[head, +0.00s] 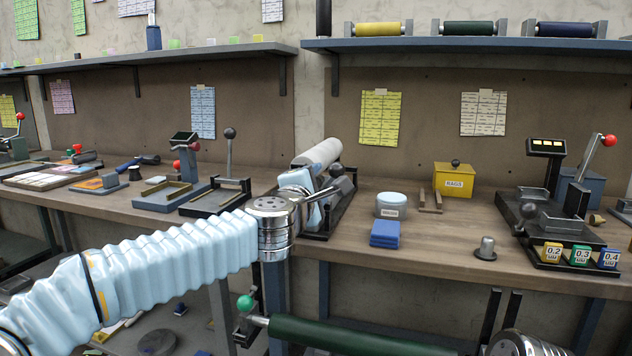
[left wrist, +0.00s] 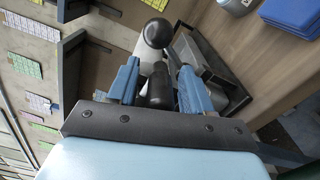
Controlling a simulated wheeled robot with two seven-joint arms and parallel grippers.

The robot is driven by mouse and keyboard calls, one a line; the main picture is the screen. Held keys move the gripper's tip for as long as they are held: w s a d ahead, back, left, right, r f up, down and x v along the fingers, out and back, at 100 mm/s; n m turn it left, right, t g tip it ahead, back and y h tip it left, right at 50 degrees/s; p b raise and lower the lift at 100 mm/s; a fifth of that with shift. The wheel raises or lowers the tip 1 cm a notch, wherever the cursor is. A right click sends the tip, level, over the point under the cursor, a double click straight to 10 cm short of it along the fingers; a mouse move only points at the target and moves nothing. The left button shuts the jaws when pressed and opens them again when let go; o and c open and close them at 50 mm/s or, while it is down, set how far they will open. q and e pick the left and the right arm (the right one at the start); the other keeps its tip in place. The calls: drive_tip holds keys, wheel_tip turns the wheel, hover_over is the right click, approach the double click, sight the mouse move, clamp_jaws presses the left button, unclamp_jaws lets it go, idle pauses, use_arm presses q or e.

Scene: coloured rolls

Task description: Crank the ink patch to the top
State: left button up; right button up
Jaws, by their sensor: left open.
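A pale grey roll (head: 320,153) lies in a dark stand (head: 345,208) on the bench, with a crank ending in a dark ball knob (head: 336,170). My left gripper (head: 318,188) is at this stand. In the left wrist view its two blue fingers (left wrist: 158,72) are apart, one on each side of a dark cylindrical crank part (left wrist: 158,92). The black ball (left wrist: 157,33) shows just beyond the fingertips. I cannot tell whether the fingers touch the crank. No ink patch can be made out on the roll. My right gripper is not in view.
Right of the stand are a grey-blue tin (head: 391,205), blue cloths (head: 385,233) and a yellow rag box (head: 455,180). A lever device (head: 230,170) stands to the left. A dark green roll (head: 350,336) lies low in front.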

use_arm(q)
clamp_jaws()
drive_tip(key=shift+f, duration=0.15)
idle(0.4)
drive_tip(key=f+m, duration=0.1)
drive_tip(key=m, duration=0.2)
drive_tip(key=shift+f+p, duration=0.1)
drive_tip(key=shift+p, duration=0.3)
drive_tip(key=a+f+m, duration=0.1)
drive_tip(key=m, duration=0.2)
drive_tip(key=a+f+m+p, duration=0.1)
drive_tip(key=m, duration=0.2)
drive_tip(key=w+f+m, duration=0.1)
drive_tip(key=m, duration=0.2)
drive_tip(key=shift+a+f, duration=0.2)
drive_tip(key=shift+a, duration=0.2)
drive_tip(key=m, duration=0.1)
drive_tip(key=a+m+p, duration=0.1)
drive_tip(key=m, duration=0.1)
drive_tip(key=shift+w+a+f, duration=0.15)
drive_tip(key=shift+a+f, duration=0.05)
drive_tip(key=shift+w+a+m, duration=0.2)
drive_tip(key=shift+a+m, duration=0.35)
drive_tip(key=shift+m, duration=0.55)
